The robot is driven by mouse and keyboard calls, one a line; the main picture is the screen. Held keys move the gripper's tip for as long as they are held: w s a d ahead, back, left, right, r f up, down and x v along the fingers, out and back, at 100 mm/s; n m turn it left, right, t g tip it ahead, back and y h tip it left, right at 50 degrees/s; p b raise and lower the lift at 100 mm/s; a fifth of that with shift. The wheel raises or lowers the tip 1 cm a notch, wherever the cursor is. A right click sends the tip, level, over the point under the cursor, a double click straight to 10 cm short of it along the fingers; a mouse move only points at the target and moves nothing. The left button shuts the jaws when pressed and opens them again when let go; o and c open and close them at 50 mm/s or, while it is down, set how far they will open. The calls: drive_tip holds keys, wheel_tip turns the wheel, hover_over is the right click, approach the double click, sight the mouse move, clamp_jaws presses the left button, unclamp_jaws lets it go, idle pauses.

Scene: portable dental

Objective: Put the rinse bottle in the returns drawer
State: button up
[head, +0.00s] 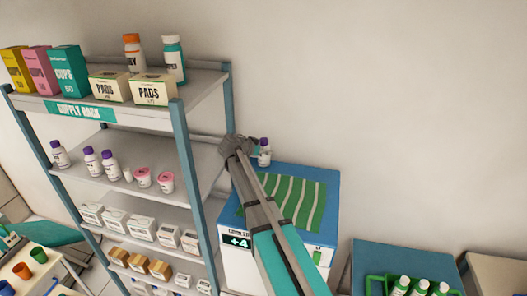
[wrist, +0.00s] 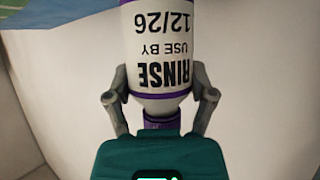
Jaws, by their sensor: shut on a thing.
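The rinse bottle (wrist: 160,18) is white with purple bands and a purple cap; its label reads RINSE, USE BY 12/26, upside down in the wrist view. My gripper (wrist: 160,84) is shut on it, one finger on each side near the shoulder, with the cap toward the palm. I cannot make out a returns drawer in either view.
The supply rack (head: 182,150) stands close on the left, with several purple-capped bottles and pink-lidded cups on its middle shelf. The cooler (head: 328,215) carries a green striped mat (head: 300,200). A green bottle rack (head: 375,282) is at lower right. The wall is behind.

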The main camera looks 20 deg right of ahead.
drive_tip(key=shift+f, duration=0.2)
drive_tip(key=o, duration=1.2)
drive_tip(key=shift+r, duration=0.25)
drive_tip(key=shift+s+a+r, duration=0.1)
drive_tip(key=shift+a+r, duration=0.1)
drive_tip(key=shift+a, duration=0.1)
drive_tip(key=shift+p+v, duration=1.8)
drive_tip(key=shift+v, duration=1.55)
